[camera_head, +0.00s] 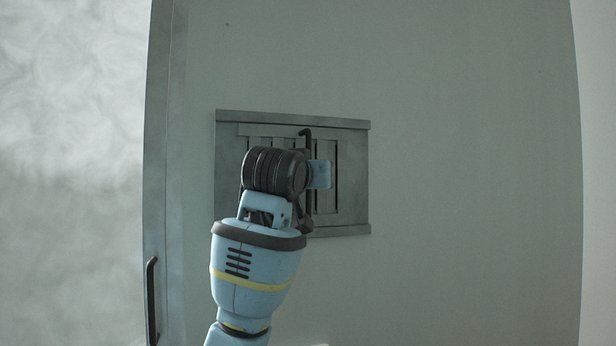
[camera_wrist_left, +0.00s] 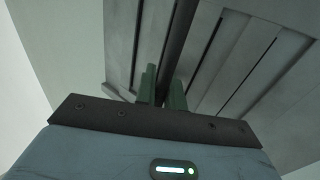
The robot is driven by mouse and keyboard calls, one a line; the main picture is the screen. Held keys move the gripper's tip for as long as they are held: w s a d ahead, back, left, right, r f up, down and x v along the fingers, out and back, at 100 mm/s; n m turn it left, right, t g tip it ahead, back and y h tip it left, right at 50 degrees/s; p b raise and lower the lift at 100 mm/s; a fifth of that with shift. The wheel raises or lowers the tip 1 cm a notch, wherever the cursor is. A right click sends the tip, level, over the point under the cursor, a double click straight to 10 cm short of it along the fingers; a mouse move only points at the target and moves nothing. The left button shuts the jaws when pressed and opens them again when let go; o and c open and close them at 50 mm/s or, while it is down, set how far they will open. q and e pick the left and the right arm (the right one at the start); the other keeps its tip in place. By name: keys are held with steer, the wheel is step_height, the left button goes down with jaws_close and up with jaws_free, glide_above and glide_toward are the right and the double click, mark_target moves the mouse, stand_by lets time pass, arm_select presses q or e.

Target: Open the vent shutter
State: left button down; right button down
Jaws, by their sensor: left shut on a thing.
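The vent shutter (camera_head: 327,210) is a grey panel with upright slats in a grey frame (camera_head: 290,118) on a pale wall panel. Dark gaps show between some slats. A dark upright bar handle (camera_head: 306,133) with a bent top stands out from the shutter. My left gripper (camera_wrist_left: 162,85) is shut on the handle, which also shows in the left wrist view (camera_wrist_left: 178,45). In the head view my left wrist covers the left and middle of the shutter and most of the handle. My right gripper is in neither view.
A vertical grey post (camera_head: 160,120) runs left of the vent, with a dark pull handle (camera_head: 151,300) low on it. Mottled pale grey fills the far left. The wall panel (camera_head: 470,180) right of the vent is bare.

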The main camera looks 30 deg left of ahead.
arm_select(q)
steer(key=shift+w+d, duration=0.5)
steer(key=shift+w, duration=0.1)
steer(key=c, duration=1.8)
jaws_free()
steer(key=shift+o, duration=0.2)
steer(key=shift+s, duration=0.15)
steer(key=v, duration=0.7)
steer(key=shift+s, duration=0.35)
